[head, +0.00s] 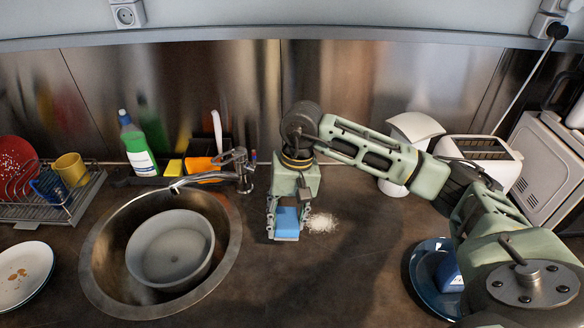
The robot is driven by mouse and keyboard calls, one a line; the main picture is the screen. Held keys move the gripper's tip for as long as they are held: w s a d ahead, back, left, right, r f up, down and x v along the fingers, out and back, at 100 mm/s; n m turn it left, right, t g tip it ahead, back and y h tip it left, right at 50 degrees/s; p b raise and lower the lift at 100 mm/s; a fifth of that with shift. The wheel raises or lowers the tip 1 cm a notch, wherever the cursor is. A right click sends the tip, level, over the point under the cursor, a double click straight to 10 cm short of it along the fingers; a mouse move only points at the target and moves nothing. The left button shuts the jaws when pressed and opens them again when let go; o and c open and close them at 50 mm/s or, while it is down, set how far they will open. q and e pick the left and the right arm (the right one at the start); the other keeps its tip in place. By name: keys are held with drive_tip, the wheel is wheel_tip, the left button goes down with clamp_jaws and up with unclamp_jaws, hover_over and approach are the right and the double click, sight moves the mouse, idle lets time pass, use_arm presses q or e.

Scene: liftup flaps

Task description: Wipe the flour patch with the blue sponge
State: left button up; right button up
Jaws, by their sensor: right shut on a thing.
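A blue sponge (286,223) is held between the fingers of my right gripper (287,232), which is shut on it. The gripper points down at the counter, to the right of the sink. A white flour patch (321,222) lies on the dark counter just right of the sponge and gripper. Whether the sponge touches the counter is hard to tell. My left gripper is not in view.
A round sink (92,262) with a grey bowl (170,249) and a tap (240,160) is on the left. A dish rack (20,212) and a stained plate (22,262) stand further left. A blue plate (424,280), a toaster (490,150) and a white appliance (545,165) are on the right.

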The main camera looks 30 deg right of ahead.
drive_tip(key=w+d+r+m+h+p, duration=0.1)
drive_tip(key=w+d+m+h+p, duration=0.1)
drive_tip(key=w+d+m+p, duration=0.5)
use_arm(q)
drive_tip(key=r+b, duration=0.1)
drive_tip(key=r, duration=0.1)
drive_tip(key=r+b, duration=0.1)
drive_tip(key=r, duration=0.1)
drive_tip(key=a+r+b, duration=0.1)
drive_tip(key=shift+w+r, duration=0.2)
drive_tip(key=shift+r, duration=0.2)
use_arm(e)
drive_tip(key=f, duration=0.1)
drive_tip(key=f+n, duration=0.1)
drive_tip(key=f, duration=0.1)
drive_tip(key=s+d+f+n, duration=0.1)
drive_tip(key=f, duration=0.1)
drive_tip(key=shift+s, duration=0.1)
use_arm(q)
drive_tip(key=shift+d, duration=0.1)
